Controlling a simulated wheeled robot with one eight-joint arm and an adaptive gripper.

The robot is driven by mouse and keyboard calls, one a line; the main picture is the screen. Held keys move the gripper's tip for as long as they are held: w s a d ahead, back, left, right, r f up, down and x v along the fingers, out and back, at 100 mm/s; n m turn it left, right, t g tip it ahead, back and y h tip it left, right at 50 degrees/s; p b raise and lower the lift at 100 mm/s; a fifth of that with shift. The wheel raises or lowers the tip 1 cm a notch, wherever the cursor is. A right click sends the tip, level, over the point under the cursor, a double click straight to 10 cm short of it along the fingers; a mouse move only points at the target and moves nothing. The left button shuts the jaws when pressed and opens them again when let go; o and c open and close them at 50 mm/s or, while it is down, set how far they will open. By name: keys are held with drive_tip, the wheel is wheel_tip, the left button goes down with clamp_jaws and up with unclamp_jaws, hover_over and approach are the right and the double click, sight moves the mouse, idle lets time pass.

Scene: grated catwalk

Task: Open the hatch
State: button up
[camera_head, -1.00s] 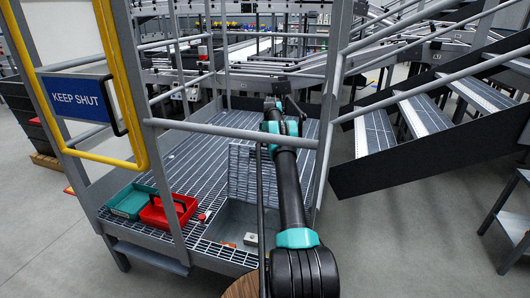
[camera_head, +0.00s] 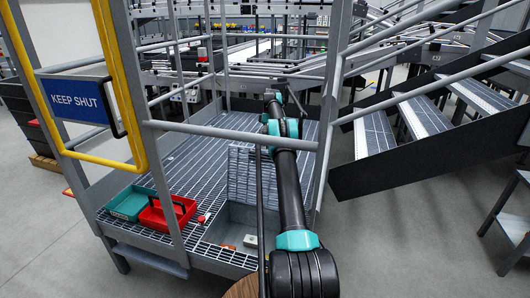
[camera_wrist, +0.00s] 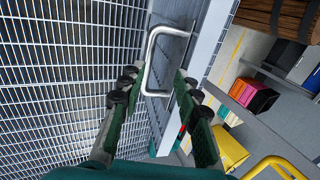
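The hatch lid (camera_head: 242,172), a light grey panel, stands raised at the far side of a square opening (camera_head: 240,218) in the catwalk grating. In the wrist view, a bent metal handle (camera_wrist: 157,62) sits on the grey lid. My gripper (camera_wrist: 152,78) has its two green fingers with black pads spread apart, one on each side of the handle. I see gaps beside the handle and cannot tell whether either finger touches it. In the head view the gripper is hidden behind my arm.
A yellow-framed gate with a blue "KEEP SHUT" sign (camera_head: 75,100) stands at the left. A teal tray (camera_head: 131,202) and a red toolbox (camera_head: 165,213) rest on the grating left of the opening. Small items lie in the opening. Railings surround the platform; stairs (camera_head: 420,115) are at the right.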

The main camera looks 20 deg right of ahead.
drive_tip(key=shift+r, duration=2.3)
